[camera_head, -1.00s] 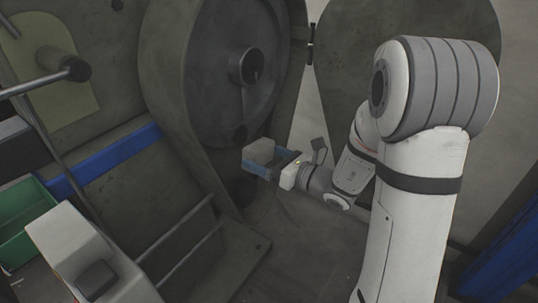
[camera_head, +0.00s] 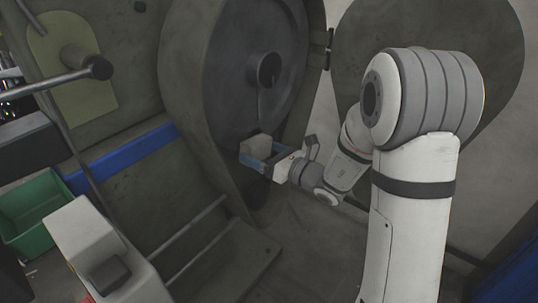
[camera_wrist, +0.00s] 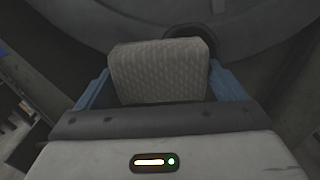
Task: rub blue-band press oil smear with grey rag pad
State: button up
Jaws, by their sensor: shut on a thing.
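The grey rag pad (camera_wrist: 160,72), with a fine woven pattern, is held between the blue fingers of my gripper (camera_wrist: 155,92) in the wrist view. In the head view the pad (camera_head: 258,145) shows at the end of my gripper (camera_head: 262,158), which is shut on it. The pad is in front of the lower part of the press's large dark wheel (camera_head: 240,70); I cannot tell whether it touches. The blue band (camera_head: 125,160) runs along the press (camera_head: 130,60) at left. I cannot make out an oil smear.
A green bin (camera_head: 35,215) stands at the left. Metal rails (camera_head: 195,240) and a grey and white block (camera_head: 95,250) are in the lower left. Another blue part (camera_head: 515,270) is at the lower right edge. A bar with a dark knob (camera_head: 98,68) sticks out at the upper left.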

aim_at(270, 145)
jog(key=shift+x, duration=0.9)
dwell(0.6)
jog(key=shift+w+d, duration=0.1)
jog(key=w+d+p, duration=0.1)
jog(key=w+d, duration=0.3)
jog(key=w, duration=0.2)
jog(key=shift+d, duration=0.35)
jog(key=shift+s, duration=0.1)
jog(key=shift+s+a, duration=1.4)
jog(key=shift+s, duration=0.15)
jog(key=shift+s+a+b, duration=0.25)
jog(key=shift+s+a, duration=0.25)
jog(key=shift+s, duration=0.25)
jog(key=shift+s+a+b, duration=0.2)
jog(key=shift+s+a, duration=0.35)
jog(key=shift+s, duration=0.2)
jog(key=shift+d, duration=0.15)
